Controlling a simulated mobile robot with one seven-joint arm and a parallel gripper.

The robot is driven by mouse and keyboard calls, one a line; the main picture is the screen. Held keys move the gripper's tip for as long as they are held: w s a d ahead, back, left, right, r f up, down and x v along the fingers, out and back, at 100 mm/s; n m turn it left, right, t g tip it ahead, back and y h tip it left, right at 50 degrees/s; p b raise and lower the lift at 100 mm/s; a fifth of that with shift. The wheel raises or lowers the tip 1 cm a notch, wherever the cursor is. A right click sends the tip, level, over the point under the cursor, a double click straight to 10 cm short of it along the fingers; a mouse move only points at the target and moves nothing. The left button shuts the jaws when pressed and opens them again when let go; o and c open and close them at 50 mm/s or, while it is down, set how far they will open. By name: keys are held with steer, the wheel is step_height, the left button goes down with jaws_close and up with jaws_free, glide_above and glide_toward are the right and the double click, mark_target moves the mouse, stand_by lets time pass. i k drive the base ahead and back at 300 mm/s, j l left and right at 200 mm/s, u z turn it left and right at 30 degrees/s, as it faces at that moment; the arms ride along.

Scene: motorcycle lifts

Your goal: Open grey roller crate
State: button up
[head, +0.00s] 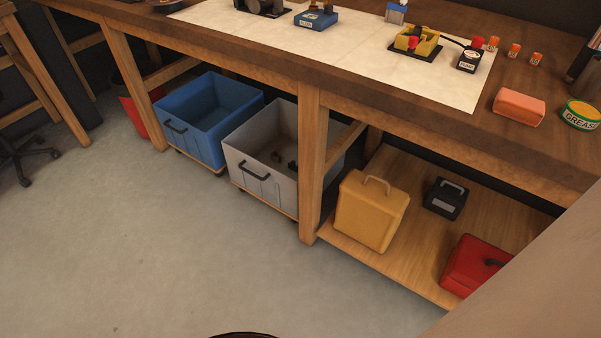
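The grey roller crate (278,193) stands on the floor under the workbench, just left of a wooden bench leg. It has an open top, a dark handle (254,170) on its front wall and a wheeled wooden base. My gripper is not in view.
A blue roller crate (205,140) stands left of the grey one. The workbench (380,93) overhangs both. Right of the leg, a low shelf (410,245) holds yellow (368,215), black and red containers. The concrete floor (140,250) in front is clear.

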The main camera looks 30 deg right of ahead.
mark_target(247, 149)
steer(key=z, duration=0.5)
steer(key=i+l, duration=0.1)
steer(key=i, duration=0.3)
steer(key=i+l+u, duration=0.1)
steer(key=i, duration=0.35)
steer(key=i+l, duration=0.1)
steer(key=i, duration=0.3)
steer(key=u, duration=0.05)
